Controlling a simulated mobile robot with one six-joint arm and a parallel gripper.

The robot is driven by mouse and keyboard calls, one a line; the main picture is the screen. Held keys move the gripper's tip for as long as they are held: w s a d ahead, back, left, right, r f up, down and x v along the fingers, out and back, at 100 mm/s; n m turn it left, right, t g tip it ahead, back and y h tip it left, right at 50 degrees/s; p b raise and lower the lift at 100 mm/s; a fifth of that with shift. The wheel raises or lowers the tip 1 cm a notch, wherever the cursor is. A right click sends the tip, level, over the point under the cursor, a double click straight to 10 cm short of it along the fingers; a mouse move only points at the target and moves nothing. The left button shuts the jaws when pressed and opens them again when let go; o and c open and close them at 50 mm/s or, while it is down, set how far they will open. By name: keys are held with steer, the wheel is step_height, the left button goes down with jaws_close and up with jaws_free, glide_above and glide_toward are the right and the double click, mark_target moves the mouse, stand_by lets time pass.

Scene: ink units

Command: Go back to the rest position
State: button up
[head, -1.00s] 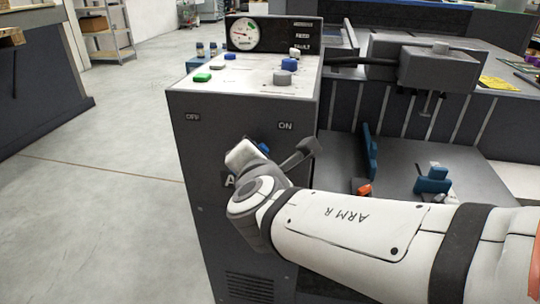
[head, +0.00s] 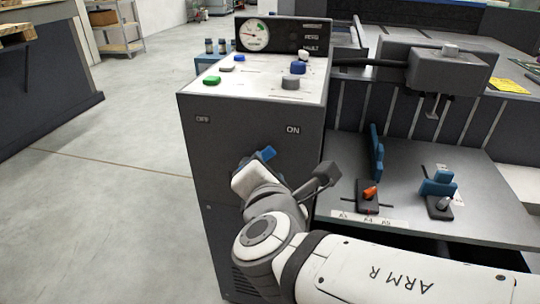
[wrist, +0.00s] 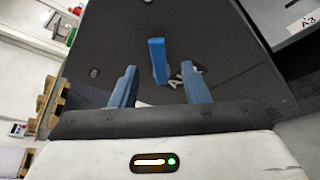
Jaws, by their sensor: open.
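My gripper (wrist: 158,72) is open, its two blue fingers spread in the wrist view. A blue switch handle (wrist: 157,58) on the dark cabinet front shows beyond and between the fingers, and they do not appear to grip it. In the head view the handle (head: 267,153) stands tilted below the ON label (head: 293,130). My white gripper body (head: 252,176) is just left of and below it, in front of the cabinet (head: 230,150). My arm reaches in from the lower right.
The cabinet top holds several buttons and a gauge (head: 255,35). To the right, a grey shelf (head: 410,160) bears an orange-tipped lever (head: 369,193) and a blue block with a lever (head: 438,186), close to my arm. Open floor (head: 100,200) lies to the left.

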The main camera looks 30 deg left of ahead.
steer(key=shift+s+d+r, duration=0.15)
steer(key=shift+s+d, duration=0.2)
steer(key=shift+s, duration=0.15)
steer(key=w+d+r+m+g+h+p, duration=0.1)
steer(key=w+d+r+m+h+p, duration=0.2)
steer(key=d+m+p, duration=0.4)
steer(key=w+d+r+m+g+h+p, duration=0.1)
steer(key=w+d+r+m+h+p, duration=0.25)
steer(key=d, duration=0.55)
steer(key=w+d+r+m+g+h+p, duration=0.1)
steer(key=w+d+r+m+h+p, duration=0.15)
steer(key=d+m+p, duration=0.35)
steer(key=s+d+r+m+g+p, duration=0.3)
steer(key=s+d+r+m+p, duration=0.1)
steer(key=d+r+m+p, duration=0.2)
steer(key=s+d+r+m+g+y+p, duration=0.1)
steer(key=s+d+r+m+g+p, duration=0.2)
steer(key=d+r+m+p, duration=0.3)
steer(key=s+d+m+p, duration=0.1)
steer(key=d+m+p, duration=0.1)
steer(key=m+p, duration=0.2)
steer(key=shift+d+g+p, duration=0.3)
steer(key=shift+g+p, duration=0.1)
steer(key=shift+p, duration=1)
steer(key=shift+f+m, duration=0.15)
steer(key=shift+m, duration=0.1)
steer(key=shift+c, duration=0.6)
